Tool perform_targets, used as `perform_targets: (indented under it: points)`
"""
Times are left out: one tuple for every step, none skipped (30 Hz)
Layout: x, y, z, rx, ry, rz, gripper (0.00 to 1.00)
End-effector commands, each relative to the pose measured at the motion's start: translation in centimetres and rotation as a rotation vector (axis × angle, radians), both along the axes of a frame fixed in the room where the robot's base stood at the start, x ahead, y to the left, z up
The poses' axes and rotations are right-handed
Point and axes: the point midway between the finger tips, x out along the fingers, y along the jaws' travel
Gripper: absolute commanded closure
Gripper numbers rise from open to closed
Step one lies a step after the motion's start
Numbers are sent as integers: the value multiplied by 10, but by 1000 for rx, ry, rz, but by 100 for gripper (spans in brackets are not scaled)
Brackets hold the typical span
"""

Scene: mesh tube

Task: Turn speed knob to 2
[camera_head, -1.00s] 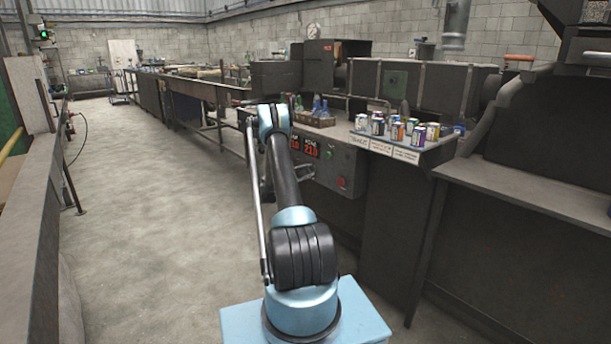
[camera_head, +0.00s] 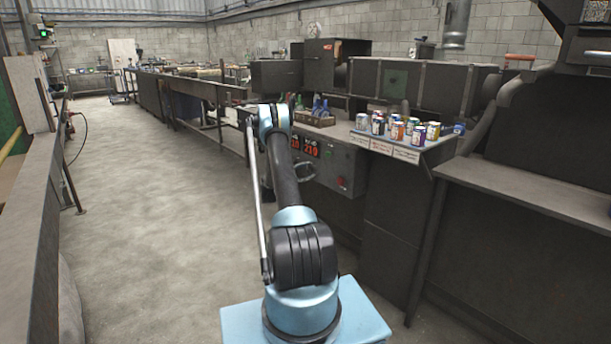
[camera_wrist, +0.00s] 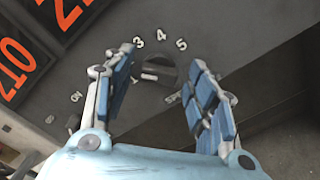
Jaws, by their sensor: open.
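The speed knob (camera_wrist: 163,72) is a dark round knob in the wrist view, set on the grey control panel. White numerals sit around it; 3, 4 and 5 (camera_wrist: 181,44) read clearly along its upper side. A small white mark shows by the knob; I cannot tell for sure which number it points at. My gripper (camera_wrist: 160,60) is open, with one blue-padded finger on each side of the knob. I cannot tell whether either finger touches it. In the head view the knob is hidden behind my arm.
Orange-red displays (camera_wrist: 15,65) lie at the left of the panel in the wrist view. In the head view, a red button (camera_head: 342,183) is on the panel's right. A tray of cans (camera_head: 432,146) and a bottle box (camera_head: 314,119) stand above. The floor at left is clear.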

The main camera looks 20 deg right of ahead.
Motion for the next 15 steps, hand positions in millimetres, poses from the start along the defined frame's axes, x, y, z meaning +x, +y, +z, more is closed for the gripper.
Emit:
perform_targets:
  points:
    - [0, 1, 0, 0, 0, 0, 48]
    - [-1, 2, 0, 0, 0, 0, 48]
    - [-1, 4, 0, -1, 0, 1, 48]
    - [-2, 7, 0, -1, 0, 1, 48]
    - [-3, 10, 0, -1, 0, 1, 48]
    - [-5, 15, 0, 0, 0, 1, 48]
    - [-6, 19, 0, 0, 0, 1, 48]
    - [-8, 23, 0, 0, 0, 1, 48]
    - [-10, 30, 0, 0, 0, 3, 48]
    - [-12, 36, 0, 0, 0, 3, 48]
    - [-14, 41, 0, 0, 0, 3, 48]
    - [-17, 49, 0, 0, 0, 3, 48]
    - [-19, 54, 0, -1, 1, 3, 48]
    - [-21, 60, 0, -1, 1, 3, 48]
    - [-24, 67, -1, -1, 1, 3, 48]
